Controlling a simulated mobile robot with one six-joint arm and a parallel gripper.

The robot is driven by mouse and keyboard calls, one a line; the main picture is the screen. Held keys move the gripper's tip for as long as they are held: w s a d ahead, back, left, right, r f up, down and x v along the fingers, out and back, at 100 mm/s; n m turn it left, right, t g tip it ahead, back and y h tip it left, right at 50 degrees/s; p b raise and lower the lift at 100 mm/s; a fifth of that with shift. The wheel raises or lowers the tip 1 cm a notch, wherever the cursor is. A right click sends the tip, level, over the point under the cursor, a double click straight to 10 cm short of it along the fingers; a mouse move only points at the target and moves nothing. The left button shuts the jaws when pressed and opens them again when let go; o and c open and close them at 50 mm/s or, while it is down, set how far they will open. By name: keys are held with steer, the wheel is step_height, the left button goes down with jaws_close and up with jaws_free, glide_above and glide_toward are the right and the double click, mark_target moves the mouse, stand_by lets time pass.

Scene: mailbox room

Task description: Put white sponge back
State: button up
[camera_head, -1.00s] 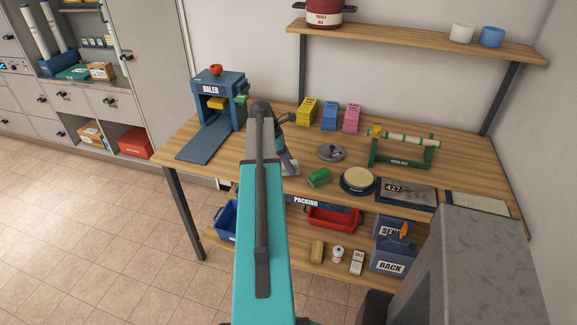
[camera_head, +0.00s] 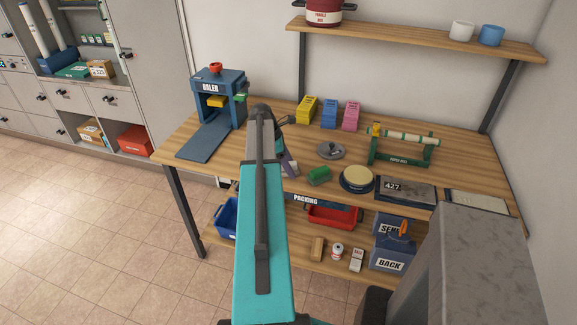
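I cannot clearly pick out a white sponge. A round cream pad (camera_head: 357,173) sits on a dark blue round base on the wooden table (camera_head: 460,160); I cannot tell whether it is the sponge. My teal and grey arm reaches over the table's left half and hides most of my gripper. A small purple and pale piece (camera_head: 289,164) shows just right of the arm's end; I cannot tell whether it is part of the gripper or something held. The fingertips are hidden.
A blue baler (camera_head: 222,105) stands at the left. Yellow, blue and pink boxes (camera_head: 330,114) stand at the back. A green roll (camera_head: 319,175), grey lid (camera_head: 331,150) and green roller stand (camera_head: 400,150) are nearby. Below are a red tray (camera_head: 333,215) and blue bins (camera_head: 392,254).

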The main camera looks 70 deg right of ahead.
steer(key=shift+r, duration=0.1)
steer(key=b+v, duration=0.3)
steer(key=v, duration=0.9)
stand_by(0.4)
stand_by(0.6)
